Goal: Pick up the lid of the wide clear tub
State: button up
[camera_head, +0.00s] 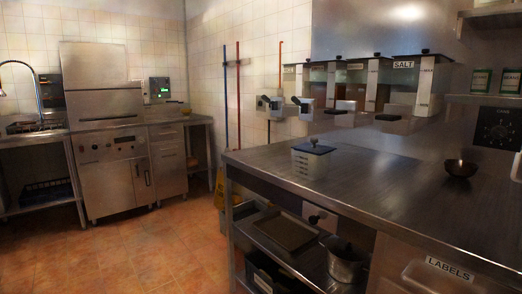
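A squat, pale see-through tub (309,166) stands upright near the left end of the steel counter. A flat dark blue lid (314,149) with a small black knob sits on top of it. It is the only such tub standing on the counter top; I cannot tell for certain that it is the wide clear tub. My gripper is not in view, and nothing is touching the tub or lid.
The steel counter (390,190) is mostly bare, with a small dark bowl (460,168) at right. Wall dispensers, one labelled SALT (404,72), hang behind, also with dark knobbed lids. A tray (285,232) and a metal pot (345,262) sit below. Tiled floor (130,255) is clear at left.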

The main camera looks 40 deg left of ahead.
aim_at(312, 148)
jog(key=u, duration=1.1)
